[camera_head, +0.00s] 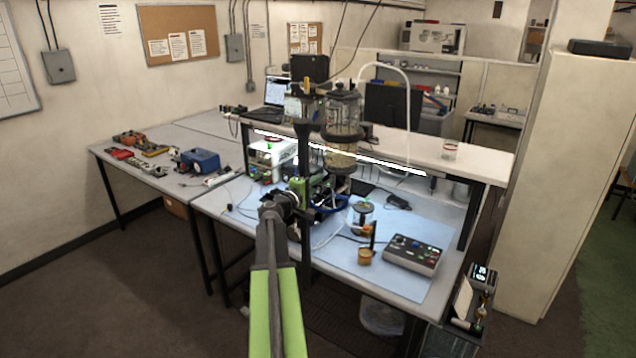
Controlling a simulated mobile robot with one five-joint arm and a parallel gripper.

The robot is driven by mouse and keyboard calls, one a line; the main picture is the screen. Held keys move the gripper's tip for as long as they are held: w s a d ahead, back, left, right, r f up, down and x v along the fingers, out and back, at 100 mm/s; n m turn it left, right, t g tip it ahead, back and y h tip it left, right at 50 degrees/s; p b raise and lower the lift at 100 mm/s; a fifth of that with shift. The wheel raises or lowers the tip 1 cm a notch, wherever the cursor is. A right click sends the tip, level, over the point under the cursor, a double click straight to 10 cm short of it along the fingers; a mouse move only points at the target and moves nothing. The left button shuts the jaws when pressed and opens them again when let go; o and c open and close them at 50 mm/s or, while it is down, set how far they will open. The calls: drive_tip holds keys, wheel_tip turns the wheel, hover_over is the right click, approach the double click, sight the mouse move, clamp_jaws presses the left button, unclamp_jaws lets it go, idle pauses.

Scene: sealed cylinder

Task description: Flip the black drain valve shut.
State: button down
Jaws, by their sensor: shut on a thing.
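A clear sealed cylinder (342,118) with dark end caps is held upright on a black stand (306,150) above the bench. The black drain valve cannot be told apart from the dark parts around the cylinder's lower end and stand. My green and black arm reaches up from the bottom of the view. My gripper (297,192) is at its far end, beside the stand and lower left of the cylinder in the picture. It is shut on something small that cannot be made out. The fingertips are small and partly lost against the dark stand.
A blue mat (424,222) covers the bench, with a grey control box (411,255) and a small stand (365,232) on it. A raised shelf (460,160) runs behind. Another table (130,165) with tools stands at left. Open floor lies at the lower left.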

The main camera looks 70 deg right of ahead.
drive_tip(key=c, duration=1.4)
unclamp_jaws()
drive_tip(key=shift+c, duration=0.2)
drive_tip(key=v, duration=1.7)
drive_tip(key=shift+a, duration=0.25)
drive_tip(key=shift+w, duration=0.1)
